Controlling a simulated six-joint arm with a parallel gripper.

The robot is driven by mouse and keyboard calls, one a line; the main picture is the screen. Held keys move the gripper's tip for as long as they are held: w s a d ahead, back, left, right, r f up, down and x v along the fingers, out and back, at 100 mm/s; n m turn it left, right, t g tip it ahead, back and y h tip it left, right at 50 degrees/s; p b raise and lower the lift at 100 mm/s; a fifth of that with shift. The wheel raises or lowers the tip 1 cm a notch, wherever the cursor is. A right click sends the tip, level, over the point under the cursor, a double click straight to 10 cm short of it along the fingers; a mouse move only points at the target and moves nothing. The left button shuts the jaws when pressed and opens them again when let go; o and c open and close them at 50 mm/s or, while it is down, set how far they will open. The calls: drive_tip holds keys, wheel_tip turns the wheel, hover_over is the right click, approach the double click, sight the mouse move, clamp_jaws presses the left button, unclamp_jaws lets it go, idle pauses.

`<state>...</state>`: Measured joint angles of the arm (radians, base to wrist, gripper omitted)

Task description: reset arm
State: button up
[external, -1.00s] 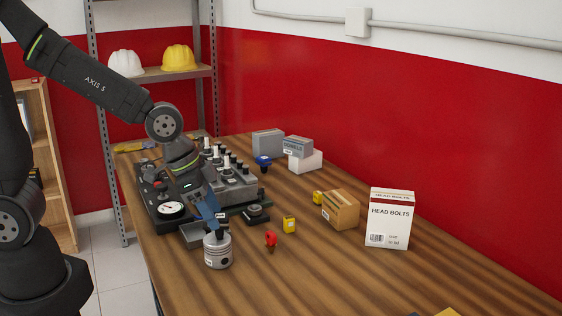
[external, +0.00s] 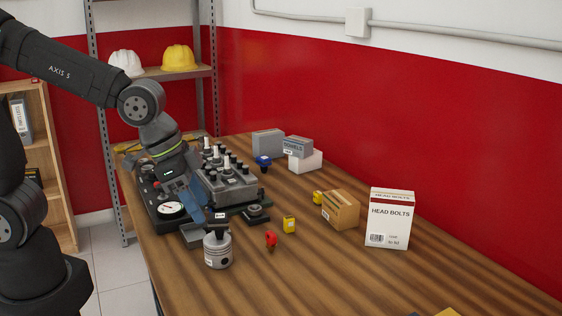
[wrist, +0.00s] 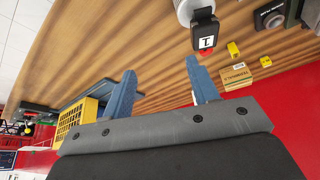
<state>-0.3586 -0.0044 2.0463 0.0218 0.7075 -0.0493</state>
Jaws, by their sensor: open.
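My gripper (external: 197,210) is open, with blue fingers, beside the engine trainer (external: 232,188) and above and left of a silver piston (external: 217,252). In the wrist view both fingers of my gripper (wrist: 162,72) are spread with nothing between them. The piston stands upright on the table with a black tag (external: 219,217) on top. The black tag (wrist: 205,30) shows the number 1 in the wrist view, beyond the right fingertip. My gripper and wrist hide part of the trainer and its panel.
A red knob part (external: 270,239), yellow part (external: 289,224), cardboard box (external: 341,209) and head bolts box (external: 390,218) stand to the right. A dial gauge (external: 171,209) is left of my gripper. The table's front right is largely clear.

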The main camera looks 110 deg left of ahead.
drive_tip(key=d+r, duration=0.3)
drive_tip(key=d, duration=0.1)
drive_tip(key=w+a+n, duration=0.1)
drive_tip(key=w+a, duration=1.8)
drive_tip(key=shift+w+a+r, duration=0.15)
drive_tip(key=shift+a+r, duration=0.05)
drive_tip(key=shift+r, duration=0.25)
